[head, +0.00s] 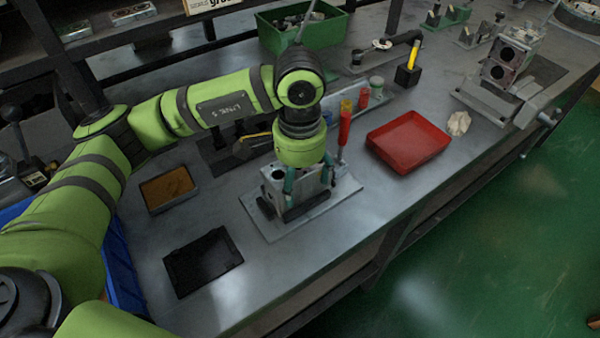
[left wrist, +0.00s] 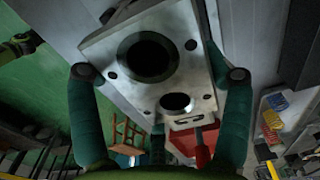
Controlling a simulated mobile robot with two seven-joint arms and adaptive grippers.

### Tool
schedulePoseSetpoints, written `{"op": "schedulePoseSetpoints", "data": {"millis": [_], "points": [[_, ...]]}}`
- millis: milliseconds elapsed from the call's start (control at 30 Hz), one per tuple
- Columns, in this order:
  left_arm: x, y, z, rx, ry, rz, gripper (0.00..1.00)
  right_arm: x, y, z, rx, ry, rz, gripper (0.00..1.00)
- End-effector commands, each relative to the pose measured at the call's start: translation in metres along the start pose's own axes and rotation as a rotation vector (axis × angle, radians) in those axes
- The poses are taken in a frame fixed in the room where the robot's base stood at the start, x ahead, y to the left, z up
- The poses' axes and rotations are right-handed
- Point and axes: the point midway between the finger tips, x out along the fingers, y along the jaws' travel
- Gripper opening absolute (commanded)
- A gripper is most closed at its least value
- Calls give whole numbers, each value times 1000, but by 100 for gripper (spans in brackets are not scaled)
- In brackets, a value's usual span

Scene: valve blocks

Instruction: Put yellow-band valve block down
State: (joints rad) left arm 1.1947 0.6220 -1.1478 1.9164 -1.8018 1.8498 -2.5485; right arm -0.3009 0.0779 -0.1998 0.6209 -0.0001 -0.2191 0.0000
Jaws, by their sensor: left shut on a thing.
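A grey metal valve block (head: 275,180) is between the fingers of my left gripper (head: 309,178), over a flat light-grey plate (head: 327,204) on the bench. In the left wrist view, the block's face (left wrist: 122,60) shows one large bore, one smaller bore and small screw holes. The teal fingers of the left gripper (left wrist: 160,95) are on both sides of it, shut on it. I cannot make out a yellow band. From above, I cannot tell whether the block touches the plate. My right gripper is not in view.
A red tray (head: 408,142) lies right of the plate, with red-handled tools (head: 344,127) between. A black tray (head: 203,262) and a tan-bottomed tray (head: 168,188) lie left. A green bin (head: 322,36) stands behind. Another valve block (head: 507,62) sits in a fixture at far right.

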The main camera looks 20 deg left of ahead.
Motion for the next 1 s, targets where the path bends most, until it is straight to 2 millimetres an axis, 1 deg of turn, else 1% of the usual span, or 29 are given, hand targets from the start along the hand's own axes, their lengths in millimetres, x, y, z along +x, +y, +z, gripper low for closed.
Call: {"op": "schedulePoseSetpoints", "data": {"millis": [67, 100, 133, 167, 500, 600, 667, 767, 1000], "points": [[0, 0, -1, 0, 7, -2, 20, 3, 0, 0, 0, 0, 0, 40], [2, 0, 0, 0, 0, 0, 83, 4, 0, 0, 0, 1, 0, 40], [2, 0, 0, 0, 0, 0, 95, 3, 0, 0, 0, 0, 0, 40], [1, 0, 0, 0, 0, 0, 100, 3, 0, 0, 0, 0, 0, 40], [1, 0, 0, 0, 0, 0, 100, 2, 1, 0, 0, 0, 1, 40], [-2, 0, 0, 0, 0, 0, 100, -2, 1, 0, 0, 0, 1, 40], [-6, 0, -1, 0, 3, -1, 100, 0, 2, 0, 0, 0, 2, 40], [-22, 0, -2, -1, 7, -3, 100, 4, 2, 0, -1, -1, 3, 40], [-76, 0, -1, -1, 6, -3, 100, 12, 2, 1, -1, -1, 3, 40]]}}
